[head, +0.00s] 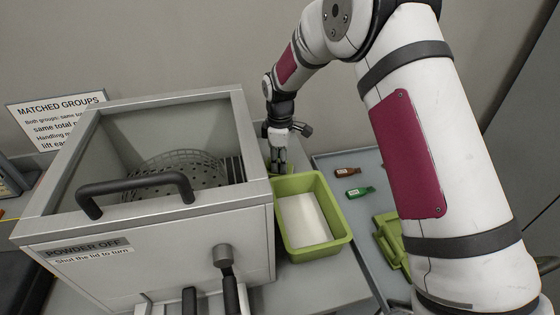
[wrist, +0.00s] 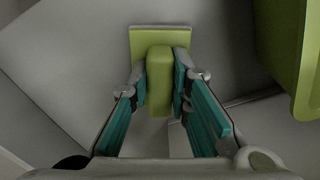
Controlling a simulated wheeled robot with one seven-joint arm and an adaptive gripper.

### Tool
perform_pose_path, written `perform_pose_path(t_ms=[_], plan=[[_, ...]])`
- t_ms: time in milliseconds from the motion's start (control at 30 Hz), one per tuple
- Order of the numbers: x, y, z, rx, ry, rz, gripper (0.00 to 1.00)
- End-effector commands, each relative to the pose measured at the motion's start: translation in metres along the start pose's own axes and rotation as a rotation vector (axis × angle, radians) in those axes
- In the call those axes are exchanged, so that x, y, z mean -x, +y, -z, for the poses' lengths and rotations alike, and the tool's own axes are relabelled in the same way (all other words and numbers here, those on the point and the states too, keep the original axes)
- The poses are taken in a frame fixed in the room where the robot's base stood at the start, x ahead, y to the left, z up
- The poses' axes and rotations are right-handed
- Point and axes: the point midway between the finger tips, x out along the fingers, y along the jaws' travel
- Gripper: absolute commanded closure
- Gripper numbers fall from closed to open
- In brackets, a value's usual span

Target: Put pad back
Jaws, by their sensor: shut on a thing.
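My gripper (head: 279,164) points down in the narrow space between the grey box machine and the green bin (head: 345,243). In the wrist view, its teal-lined fingers (wrist: 163,85) are shut on a green piece, which looks like the pad (wrist: 160,38). It has a flat plate and a block-like grip, and the fingers hold the grip from both sides. In the head view the held piece is hidden or too small to make out. The bin's green wall also shows at the right of the wrist view (wrist: 303,60). A white slab or liner (head: 303,221) lies in the bin.
The grey machine (head: 160,245) has a black handle (head: 135,184) and a perforated basket (head: 180,172) inside. A grey tray (head: 330,165) at right holds brown (head: 347,172) and green (head: 360,191) small items. A green handled piece (head: 390,240) lies partly behind my arm.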

Motion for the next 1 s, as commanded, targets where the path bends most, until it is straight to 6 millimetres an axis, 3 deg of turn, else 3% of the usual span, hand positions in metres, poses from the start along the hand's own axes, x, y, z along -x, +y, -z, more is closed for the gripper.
perform_pose_path(t_ms=[300,333,400,767,1000], plan=[[-0.003,0.001,0.0,0.0,0.0,0.0,1.0],[-0.003,0.001,0.0,-0.001,0.0,0.0,0.78],[-0.002,0.0,0.0,-0.001,0.0,0.0,0.62],[0.001,0.0,0.0,0.0,0.0,0.0,0.62],[0.033,0.002,0.0,-0.001,0.002,-0.004,0.62]])
